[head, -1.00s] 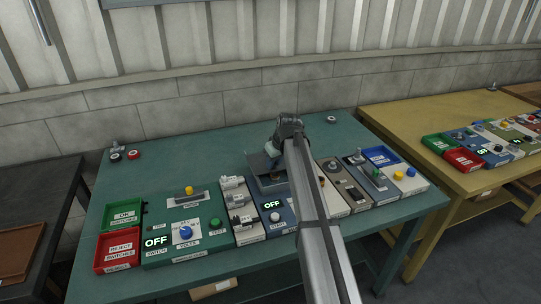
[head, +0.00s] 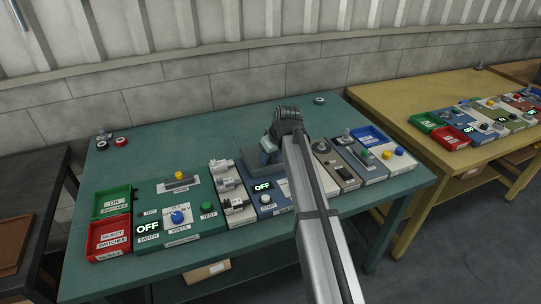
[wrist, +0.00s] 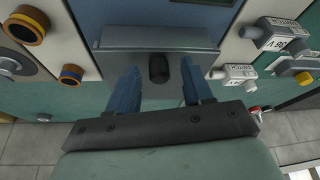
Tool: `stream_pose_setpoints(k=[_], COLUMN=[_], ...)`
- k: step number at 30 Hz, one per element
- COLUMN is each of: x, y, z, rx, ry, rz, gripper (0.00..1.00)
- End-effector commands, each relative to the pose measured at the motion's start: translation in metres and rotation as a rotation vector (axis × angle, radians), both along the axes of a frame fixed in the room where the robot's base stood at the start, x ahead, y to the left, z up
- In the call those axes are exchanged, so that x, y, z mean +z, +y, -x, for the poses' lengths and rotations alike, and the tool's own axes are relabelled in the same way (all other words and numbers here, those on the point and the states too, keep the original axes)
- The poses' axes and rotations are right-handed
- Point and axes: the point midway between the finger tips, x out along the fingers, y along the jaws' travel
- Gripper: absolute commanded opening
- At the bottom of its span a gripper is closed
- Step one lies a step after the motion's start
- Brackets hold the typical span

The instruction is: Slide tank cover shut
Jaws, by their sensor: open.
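The tank cover (wrist: 120,38) is a grey plate with a short dark knob (wrist: 158,68) in the wrist view. My gripper (wrist: 160,80) is open, with one blue finger on each side of the knob and a gap on both sides. In the head view my gripper (head: 267,150) is low over the back of the blue panel (head: 270,207) that shows "OFF". My arm and gripper hide most of the cover there. A blue surface (wrist: 180,12) shows beyond the plate in the wrist view; I cannot tell how far the cover is open.
White fittings (head: 222,165) stand on the panel to the left. A switch panel (head: 207,222), a green box (head: 112,202) and a red box (head: 108,238) lie farther left. More panels (head: 338,172) sit to the right. The bench's back (head: 190,140) is mostly clear.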

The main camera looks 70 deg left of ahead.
Motion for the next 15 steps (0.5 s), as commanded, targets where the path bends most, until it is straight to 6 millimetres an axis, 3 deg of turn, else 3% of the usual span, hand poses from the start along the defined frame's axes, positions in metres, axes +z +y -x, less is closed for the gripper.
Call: stream_pose_setpoints(k=[8, 15], x=[0.006, 0.039], y=[-0.002, -0.015], z=[0.000, -0.004], rx=[0.000, 0.000], ry=[0.001, 0.000], rz=[-0.002, -0.003], gripper=[0.50, 0.50])
